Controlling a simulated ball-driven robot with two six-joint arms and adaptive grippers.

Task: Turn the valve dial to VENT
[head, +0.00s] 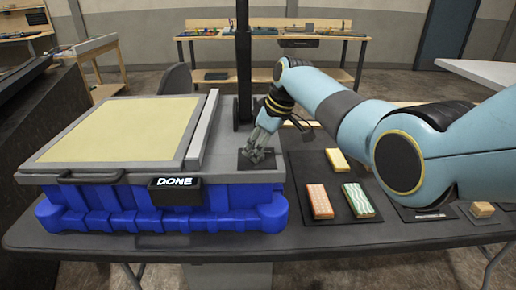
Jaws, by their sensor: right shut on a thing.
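My right gripper (257,150) reaches down onto the grey top at the right end of the blue console (160,215). It is shut on the valve dial, over a dark square plate (246,165). The dial is mostly hidden by the fingers, and I cannot read its markings or which way it points. A black sign (174,190) reading "DONE" is on the console's front. My left gripper is not in view.
A beige panel (120,130) with a front handle covers most of the console top. Right of the console, orange (319,200), green (358,200) and yellow (337,160) blocks lie on dark mats. A black post (243,60) stands behind the console.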

